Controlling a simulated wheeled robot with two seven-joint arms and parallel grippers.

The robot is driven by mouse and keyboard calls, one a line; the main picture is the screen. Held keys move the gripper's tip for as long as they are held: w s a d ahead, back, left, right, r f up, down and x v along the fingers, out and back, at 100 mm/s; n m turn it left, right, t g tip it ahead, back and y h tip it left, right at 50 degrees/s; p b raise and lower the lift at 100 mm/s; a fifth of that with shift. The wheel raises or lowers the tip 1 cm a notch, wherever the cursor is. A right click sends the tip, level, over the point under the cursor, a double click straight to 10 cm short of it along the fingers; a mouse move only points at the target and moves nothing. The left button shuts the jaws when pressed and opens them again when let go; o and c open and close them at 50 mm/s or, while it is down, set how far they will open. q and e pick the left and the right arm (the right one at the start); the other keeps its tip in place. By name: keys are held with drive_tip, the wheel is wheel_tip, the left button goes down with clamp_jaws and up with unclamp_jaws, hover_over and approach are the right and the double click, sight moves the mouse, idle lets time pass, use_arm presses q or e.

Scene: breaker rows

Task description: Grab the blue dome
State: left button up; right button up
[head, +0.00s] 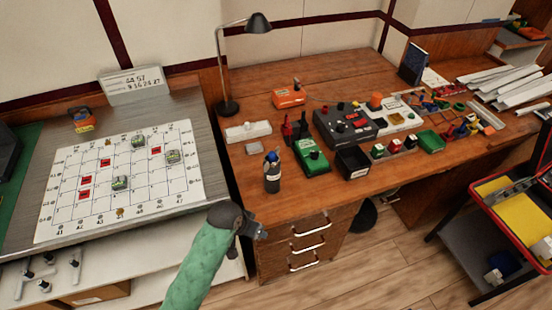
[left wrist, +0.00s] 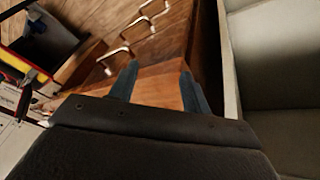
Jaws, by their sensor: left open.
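I cannot clearly make out a blue dome. A small blue top shows on a dark bottle (head: 272,174) near the desk's front left edge; I cannot tell if it is a dome. A small blue item (head: 473,121) lies among tools at the desk's right. My left gripper (head: 262,234) is in front of the desk's left end, below the bottle, touching nothing that I can see. In the left wrist view its two fingers (left wrist: 159,70) are apart and empty, with the drawer front beyond. My right gripper is not in view.
The wooden desk (head: 315,75) carries a lamp (head: 258,23), a dark control box (head: 345,124), a green box (head: 311,156) and an open black bin (head: 353,162). A gridded board (head: 105,200) lies left. Drawer handles (head: 307,247) protrude below. A red-rimmed cart (head: 500,200) stands right.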

use_arm(q)
drive_tip(key=w+d+r+m+g, duration=0.1)
drive_tip(key=w+d+r+m, duration=0.2)
drive_tip(key=w+d+r, duration=0.4)
wheel_tip(320, 180, up, 16)
drive_tip(key=m+g+y, duration=0.2)
drive_tip(key=m+y, duration=0.1)
drive_tip(key=y, duration=0.1)
hover_over(272, 153)
drive_tip(key=shift+d+f, duration=0.1)
drive_tip(key=shift+d, duration=0.05)
drive_tip(key=shift+w+a+r, duration=0.2)
drive_tip(key=shift+w, duration=0.05)
drive_tip(key=shift+f+p, duration=0.15)
drive_tip(key=shift+p, duration=0.15)
drive_tip(key=shift+f, duration=0.35)
drive_tip(key=shift+f+p, duration=0.35)
drive_tip(key=shift+f, duration=0.35)
drive_tip(key=f+p, duration=0.3)
drive_tip(key=f, duration=0.1)
drive_tip(key=shift+s, duration=0.2)
drive_tip(key=shift+f, duration=0.65)
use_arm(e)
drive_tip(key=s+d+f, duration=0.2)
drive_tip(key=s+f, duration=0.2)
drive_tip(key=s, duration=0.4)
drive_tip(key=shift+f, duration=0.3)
